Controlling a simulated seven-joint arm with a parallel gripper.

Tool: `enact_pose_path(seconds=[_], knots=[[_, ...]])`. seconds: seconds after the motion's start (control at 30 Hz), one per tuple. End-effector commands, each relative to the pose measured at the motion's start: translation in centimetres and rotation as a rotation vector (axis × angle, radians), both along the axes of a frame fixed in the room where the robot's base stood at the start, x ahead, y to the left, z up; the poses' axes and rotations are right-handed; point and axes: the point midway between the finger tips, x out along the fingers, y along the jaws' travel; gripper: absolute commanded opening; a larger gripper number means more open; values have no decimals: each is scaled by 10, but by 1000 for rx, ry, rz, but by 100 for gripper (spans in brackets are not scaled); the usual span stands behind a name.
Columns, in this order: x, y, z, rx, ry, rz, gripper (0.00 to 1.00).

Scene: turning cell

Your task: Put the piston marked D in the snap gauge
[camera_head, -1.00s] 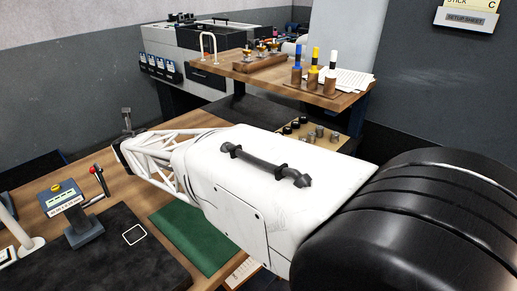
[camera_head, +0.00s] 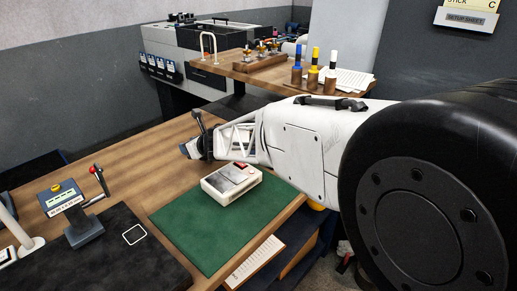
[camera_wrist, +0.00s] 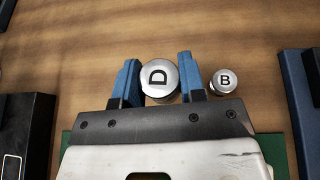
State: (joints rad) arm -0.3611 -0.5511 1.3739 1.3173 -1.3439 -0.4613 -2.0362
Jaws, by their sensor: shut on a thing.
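In the wrist view, my gripper (camera_wrist: 158,78) is closed with its two blue fingers on the sides of a silver round piston marked D (camera_wrist: 159,76), whose letter faces the camera. I cannot tell whether it touches the table. A smaller-looking silver piston marked B (camera_wrist: 224,81) stands just right of the right finger. I cannot identify the snap gauge for certain; a blue-grey stand (camera_head: 85,231) with a label and red-knobbed lever stands at the left.
A white box (camera_head: 215,192) sits on the green mat (camera_head: 190,235). A black mat (camera_head: 100,262) with a white square outline lies at the front left. A dark blue object (camera_wrist: 299,95) borders the wrist view's right side. Bare wood (camera_head: 120,175) lies between stand and gripper.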

Motion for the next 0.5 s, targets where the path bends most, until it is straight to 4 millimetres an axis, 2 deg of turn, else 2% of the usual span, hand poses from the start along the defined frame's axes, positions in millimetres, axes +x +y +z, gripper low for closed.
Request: enact_pose_path(seconds=[0.1,0.5], knots=[[3,-27,-3,2,1,10,8],[1,-107,-10,5,-5,48,8]])
